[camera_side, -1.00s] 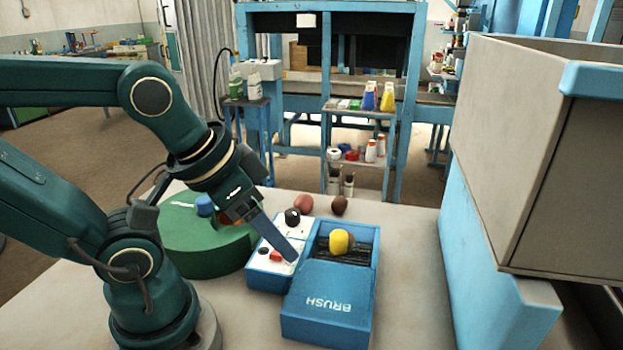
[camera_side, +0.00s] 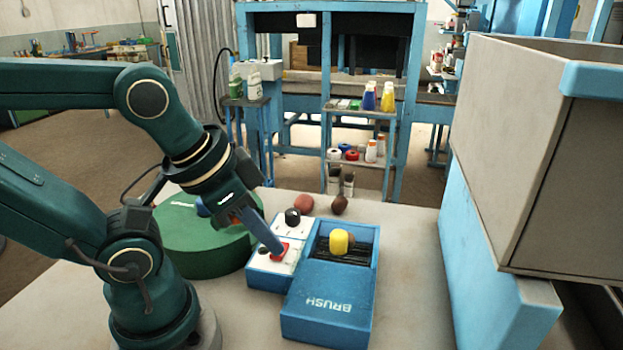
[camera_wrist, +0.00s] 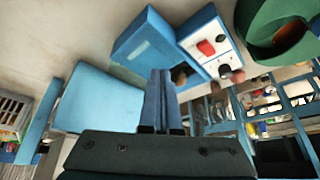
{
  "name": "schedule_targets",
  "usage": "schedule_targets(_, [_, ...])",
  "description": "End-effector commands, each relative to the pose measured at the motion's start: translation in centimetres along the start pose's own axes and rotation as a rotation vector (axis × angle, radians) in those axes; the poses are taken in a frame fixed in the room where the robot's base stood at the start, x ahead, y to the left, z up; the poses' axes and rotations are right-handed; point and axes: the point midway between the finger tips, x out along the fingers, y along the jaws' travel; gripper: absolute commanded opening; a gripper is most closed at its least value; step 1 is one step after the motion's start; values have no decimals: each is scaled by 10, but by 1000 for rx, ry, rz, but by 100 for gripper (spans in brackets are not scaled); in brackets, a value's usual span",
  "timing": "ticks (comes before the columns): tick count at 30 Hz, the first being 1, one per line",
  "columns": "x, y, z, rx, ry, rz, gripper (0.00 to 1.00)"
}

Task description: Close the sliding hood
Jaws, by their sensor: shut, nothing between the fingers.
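The blue box marked BRUSH has a sliding hood (camera_side: 328,298) over its near part. Its far part is open and shows dark bristles (camera_side: 345,256) and a yellow knob (camera_side: 338,241). The hood also shows in the wrist view (camera_wrist: 142,46), where my fingers partly hide the opening. My gripper (camera_side: 279,252) is shut and empty, left of the box, with its tips over the red switch (camera_side: 287,247) on the white-topped control panel. I cannot tell whether the tips touch it. The red switch also shows in the wrist view (camera_wrist: 206,47), apart from my fingers (camera_wrist: 159,72).
The control panel has a black knob (camera_side: 292,217) and adjoins the box's left side. A green round drum (camera_side: 205,245) stands left, close to my wrist. Reddish (camera_side: 303,205) and brown (camera_side: 340,205) balls lie behind. A large blue-and-grey bin (camera_side: 500,150) stands right; the tabletop between is clear.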

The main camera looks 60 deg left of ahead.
Motion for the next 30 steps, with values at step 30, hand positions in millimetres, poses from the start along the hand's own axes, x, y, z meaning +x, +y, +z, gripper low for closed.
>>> schedule_targets(30, [-26,77,-111,1816,-530,86,0])
